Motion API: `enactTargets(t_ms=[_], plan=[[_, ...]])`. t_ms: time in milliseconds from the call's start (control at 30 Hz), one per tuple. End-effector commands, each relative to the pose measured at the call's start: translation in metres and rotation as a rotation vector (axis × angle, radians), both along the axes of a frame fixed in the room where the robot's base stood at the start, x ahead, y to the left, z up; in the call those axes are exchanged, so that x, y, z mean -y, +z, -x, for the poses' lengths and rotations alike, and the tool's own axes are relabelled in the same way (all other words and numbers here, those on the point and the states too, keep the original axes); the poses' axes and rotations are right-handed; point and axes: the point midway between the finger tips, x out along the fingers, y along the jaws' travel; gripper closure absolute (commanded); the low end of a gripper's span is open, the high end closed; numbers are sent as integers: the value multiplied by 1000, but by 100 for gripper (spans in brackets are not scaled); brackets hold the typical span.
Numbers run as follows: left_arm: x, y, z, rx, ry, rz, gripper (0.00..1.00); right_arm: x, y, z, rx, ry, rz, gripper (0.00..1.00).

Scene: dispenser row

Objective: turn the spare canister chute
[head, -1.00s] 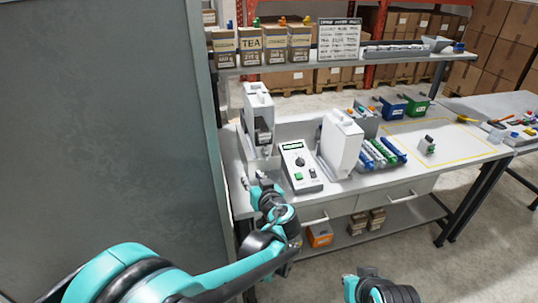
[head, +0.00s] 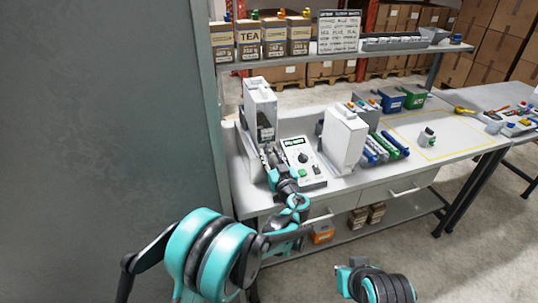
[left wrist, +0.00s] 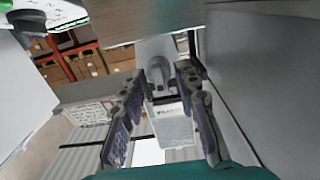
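Two tall white dispensers stand on the bench, a left one (head: 258,100) and a right one (head: 343,138). My left gripper (head: 268,155) is low at the front of the left dispenser, whose lower part it partly hides. In the left wrist view my left gripper (left wrist: 160,80) is open, a finger on each side of a grey rounded spout-like part (left wrist: 158,72), apparently the chute. A pale labelled piece (left wrist: 172,124) shows between the fingers. I cannot tell if either finger touches the chute. Only part of my right arm shows at the bottom of the head view.
A control box (head: 300,160) with a display stands close to the right of my left gripper. Blue and green tubes (head: 385,148) lie beyond the right dispenser. A shelf (head: 330,57) with tea boxes runs above. A grey panel (head: 100,120) fills the left side.

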Motion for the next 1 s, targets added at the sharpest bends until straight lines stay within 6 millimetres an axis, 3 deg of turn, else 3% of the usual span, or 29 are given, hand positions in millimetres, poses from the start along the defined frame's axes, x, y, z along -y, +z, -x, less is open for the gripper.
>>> enactTargets(t_ms=[133, 400, 533, 1000], plan=[[-3, 0, -11, 0, -1, 0, 69, 0, -3, 0, 0, 0, 0, 100], [-4, 0, -13, -1, -1, 0, 69, 0, -2, 0, 0, 0, 0, 100], [-4, 0, -13, -1, -1, 0, 100, 0, -2, 0, 0, 0, 0, 100], [-3, 0, -12, -26, -2, -79, 100, 0, -4, 0, 0, 0, 0, 100]])
